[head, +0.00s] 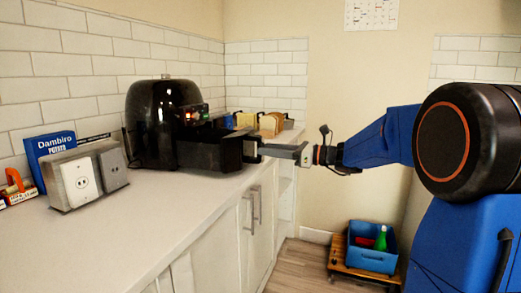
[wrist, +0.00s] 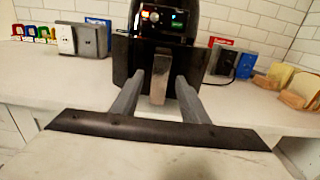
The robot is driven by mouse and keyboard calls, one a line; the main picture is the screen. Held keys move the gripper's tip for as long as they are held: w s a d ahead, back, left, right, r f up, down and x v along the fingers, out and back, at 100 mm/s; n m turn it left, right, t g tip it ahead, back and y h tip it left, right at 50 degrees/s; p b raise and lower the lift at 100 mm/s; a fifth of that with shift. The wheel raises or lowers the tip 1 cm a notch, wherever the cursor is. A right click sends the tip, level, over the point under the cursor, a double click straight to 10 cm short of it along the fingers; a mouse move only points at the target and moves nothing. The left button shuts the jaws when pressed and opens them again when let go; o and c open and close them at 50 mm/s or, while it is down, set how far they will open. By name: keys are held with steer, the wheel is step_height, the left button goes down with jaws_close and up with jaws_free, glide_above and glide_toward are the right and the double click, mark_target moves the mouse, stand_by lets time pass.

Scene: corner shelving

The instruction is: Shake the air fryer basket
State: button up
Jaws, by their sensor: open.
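The black air fryer (head: 155,112) stands on the counter in the head view, and its lit control panel shows in the wrist view (wrist: 163,18). Its black basket (head: 208,154) appears pulled partly out toward my gripper (head: 254,150). In the wrist view, the basket front (wrist: 122,62) carries an upright greyish handle (wrist: 160,78). My gripper's two grey fingers (wrist: 159,90) are open, one on each side of the handle. I cannot tell whether either finger touches it. The inside of the basket is hidden.
The white counter (head: 110,225) is clear in front. A socket block (head: 75,182) and blue box (head: 50,150) stand left of the fryer. Wooden holders (head: 268,124) stand beyond it.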

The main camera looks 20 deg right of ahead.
mark_target(261, 160)
steer(key=shift+x, duration=1.85)
jaws_close()
